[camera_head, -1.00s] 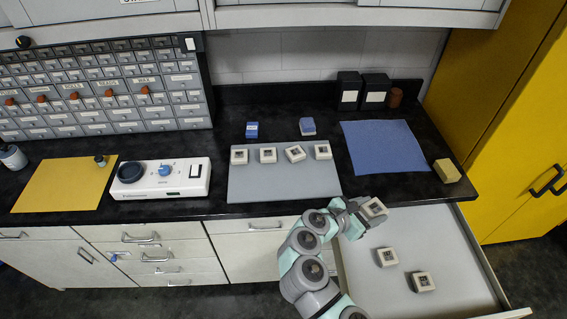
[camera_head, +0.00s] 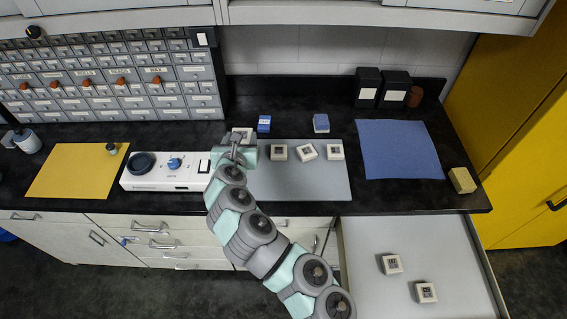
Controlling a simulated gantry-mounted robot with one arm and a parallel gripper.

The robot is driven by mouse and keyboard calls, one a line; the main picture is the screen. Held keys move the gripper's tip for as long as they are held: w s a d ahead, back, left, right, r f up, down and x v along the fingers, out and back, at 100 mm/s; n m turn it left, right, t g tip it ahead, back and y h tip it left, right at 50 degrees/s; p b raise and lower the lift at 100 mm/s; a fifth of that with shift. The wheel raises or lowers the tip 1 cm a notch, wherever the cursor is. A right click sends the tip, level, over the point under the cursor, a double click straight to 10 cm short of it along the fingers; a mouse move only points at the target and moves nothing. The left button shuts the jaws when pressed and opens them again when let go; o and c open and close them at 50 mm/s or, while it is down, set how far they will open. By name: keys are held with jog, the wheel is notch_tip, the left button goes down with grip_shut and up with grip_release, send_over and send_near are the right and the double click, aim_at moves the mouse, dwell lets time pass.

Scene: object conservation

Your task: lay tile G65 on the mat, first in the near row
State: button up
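The grey mat (camera_head: 318,184) lies on the black counter. Three pale tiles, (camera_head: 279,152), (camera_head: 306,152) and (camera_head: 335,151), show in its far row; the near part in view is bare. My gripper (camera_head: 238,141) is by the mat's far left corner, apparently shut on a pale tile (camera_head: 242,132) with a dark mark. Its height above the counter is unclear. My gripper and wrist cover the left end of the far row. Two more tiles, (camera_head: 391,264) and (camera_head: 426,292), lie in the open drawer. The marks are too small to read, so I cannot tell which tile is G65.
A white device (camera_head: 166,172) stands left of the mat, close to my arm. Two blue blocks, (camera_head: 264,124) and (camera_head: 321,123), stand behind the mat. A blue sheet (camera_head: 400,150) and a yellow block (camera_head: 462,180) are to the right. The open drawer (camera_head: 370,295) juts out in front.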

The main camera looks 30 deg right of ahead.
jog(key=f+b, duration=0.1)
jog(key=f, duration=0.9)
jog(key=f+b, duration=0.2)
jog(key=f, duration=0.7)
jog(key=shift+w+a+f, duration=0.1)
jog(key=shift+a+f, duration=0.1)
jog(key=shift+f, duration=0.2)
jog(key=shift+f, duration=0.15)
jog(key=o, duration=1.5)
